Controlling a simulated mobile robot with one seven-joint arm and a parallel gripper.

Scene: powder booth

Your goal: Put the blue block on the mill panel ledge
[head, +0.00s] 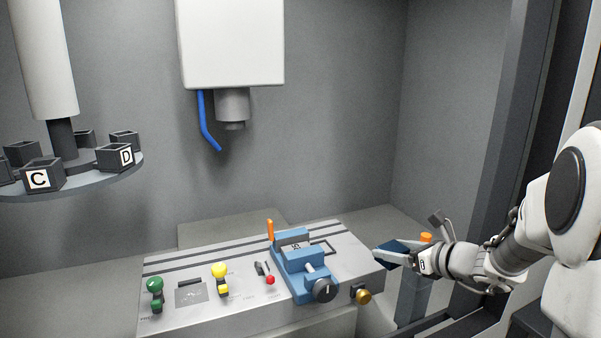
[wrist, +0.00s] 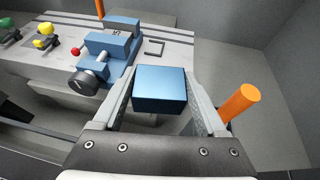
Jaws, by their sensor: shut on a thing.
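My gripper (head: 393,256) is at the right end of the grey mill panel (head: 210,311), off its edge. It is shut on the dark blue block (head: 395,246). In the wrist view the block (wrist: 160,88) sits between the two fingers of my gripper (wrist: 162,100). In that view the panel (wrist: 176,45) lies beyond the block, to the upper left. I cannot tell which part of the panel is the ledge.
A blue vise (head: 306,276) with a black knob stands on the panel, left of the outline. An orange rod (head: 270,230) rises behind it. Green, yellow and red controls are further left. An orange-topped post (head: 425,238) stands close to my gripper. A white spindle housing (head: 230,45) hangs above.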

